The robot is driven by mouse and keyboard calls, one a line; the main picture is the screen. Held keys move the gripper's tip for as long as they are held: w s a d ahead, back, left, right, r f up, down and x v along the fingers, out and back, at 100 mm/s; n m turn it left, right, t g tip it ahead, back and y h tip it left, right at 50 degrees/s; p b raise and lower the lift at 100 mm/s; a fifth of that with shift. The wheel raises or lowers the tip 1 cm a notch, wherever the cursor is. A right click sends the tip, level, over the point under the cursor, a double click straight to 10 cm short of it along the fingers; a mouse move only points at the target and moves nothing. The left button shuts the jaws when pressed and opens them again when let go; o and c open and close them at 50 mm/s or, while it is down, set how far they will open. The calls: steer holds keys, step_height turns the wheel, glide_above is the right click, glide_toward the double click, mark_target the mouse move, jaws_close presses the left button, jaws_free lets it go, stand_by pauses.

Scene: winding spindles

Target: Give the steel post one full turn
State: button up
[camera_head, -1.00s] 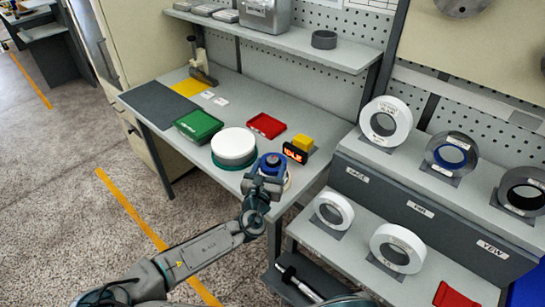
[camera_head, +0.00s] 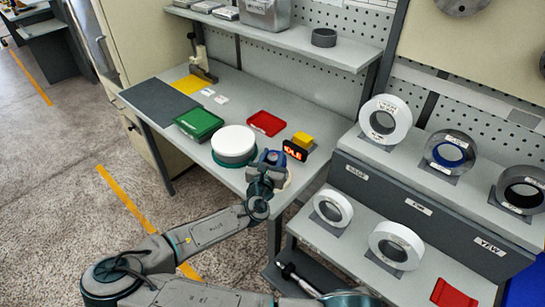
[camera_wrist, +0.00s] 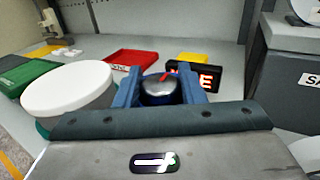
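The steel post shows in the wrist view as a dark, shiny rounded top (camera_wrist: 159,90) with a red mark on it. It stands near the front edge of the workbench, right of the white round drum. My gripper (camera_head: 270,160) is at the post in the head view. In the wrist view, the two blue fingers of my gripper (camera_wrist: 160,92) stand one on each side of the post, with no clear gap. The post's lower part is hidden by my gripper.
The white drum (camera_head: 234,144) on a green base stands close left of my gripper. A small display (camera_head: 295,151) with red letters, a yellow block (camera_head: 303,140), a red tray (camera_head: 266,123) and a green box (camera_head: 198,124) are nearby. Racked rings stand right.

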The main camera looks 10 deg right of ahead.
steer(key=shift+a+f+m+g+h+b, duration=0.1)
steer(key=shift+f+m+g+h+b, duration=0.25)
steer(key=shift+b, duration=0.6)
steer(key=shift+r+m+g+h+b, duration=0.1)
steer(key=shift+m+g+h+b, duration=0.45)
steer(key=shift+h+b, duration=0.55)
steer(key=shift+w+r+m+g+h+b, duration=0.1)
steer(key=shift+r+m+g+h+b, duration=0.1)
steer(key=shift+m+g+h+b, duration=1.5)
steer(key=shift+r+m+g+h+p, duration=0.1)
steer(key=shift+m+g+h+p, duration=0.1)
steer(key=shift+m+g+h, duration=0.55)
steer(key=shift+m+g+h+p, duration=0.15)
steer(key=shift+m+g+h, duration=0.15)
steer(key=shift+m+g, duration=0.7)
steer(key=shift+w+m+g+h+p, duration=0.1)
steer(key=shift+m+g+h+p, duration=0.2)
steer(key=shift+m+g, duration=0.8)
steer(key=shift+m+g+h+p, duration=0.2)
steer(key=shift+m+g+h, duration=0.2)
steer(key=shift+g, duration=1.35)
steer(key=shift+m+g+y, duration=0.2)
steer(key=shift+m+g, duration=0.9)
steer(key=shift+g, duration=0.6)
steer(key=shift+m+g+y, duration=0.2)
steer(key=shift+m+g, duration=0.85)
steer(key=shift+g, duration=0.65)
steer(key=shift+m+g+y, duration=0.3)
steer(key=shift+m+g, duration=0.2)
steer(key=shift+g, duration=0.3)
